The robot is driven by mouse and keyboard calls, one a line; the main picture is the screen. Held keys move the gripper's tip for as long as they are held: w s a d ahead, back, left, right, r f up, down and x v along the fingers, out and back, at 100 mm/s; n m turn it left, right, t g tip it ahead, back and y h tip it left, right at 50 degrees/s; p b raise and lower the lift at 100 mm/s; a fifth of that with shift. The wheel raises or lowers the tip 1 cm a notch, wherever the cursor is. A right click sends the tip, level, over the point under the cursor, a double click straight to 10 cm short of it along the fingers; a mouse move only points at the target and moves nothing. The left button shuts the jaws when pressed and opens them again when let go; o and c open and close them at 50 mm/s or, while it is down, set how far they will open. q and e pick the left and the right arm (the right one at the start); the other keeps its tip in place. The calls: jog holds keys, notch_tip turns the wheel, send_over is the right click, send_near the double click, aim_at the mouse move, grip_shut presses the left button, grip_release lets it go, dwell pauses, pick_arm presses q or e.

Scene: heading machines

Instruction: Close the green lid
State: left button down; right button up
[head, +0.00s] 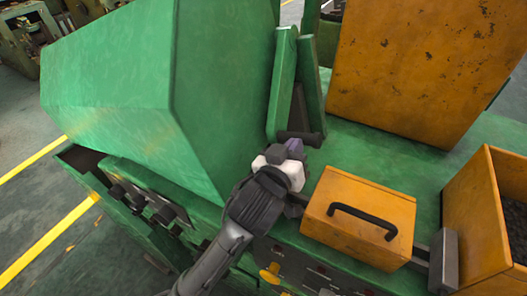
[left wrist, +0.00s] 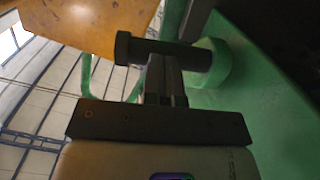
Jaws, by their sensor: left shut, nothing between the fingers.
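The big green lid (head: 120,75) is a bulky hood that fills the left half of the head view; its right side slopes down toward my gripper. A dark cylindrical handle (head: 300,138) sticks out beside the lid's right side. It also shows in the left wrist view (left wrist: 165,50), next to a round green boss. My left gripper (head: 291,152) is at this handle, with its closed fingers (left wrist: 165,62) right up against or just in front of it; contact is unclear. The fingers are shut and hold nothing. My right gripper is not in view.
An orange box with a black handle (head: 358,215) stands right of my left gripper. An open orange bin (head: 470,200) with dark contents is at the far right. A tall orange panel (head: 420,65) and narrow upright green plates (head: 283,85) stand behind.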

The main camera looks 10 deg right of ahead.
pick_arm(q)
jog(key=p+v, duration=0.2)
jog(key=v, duration=1.1)
jog(key=shift+p, duration=0.35)
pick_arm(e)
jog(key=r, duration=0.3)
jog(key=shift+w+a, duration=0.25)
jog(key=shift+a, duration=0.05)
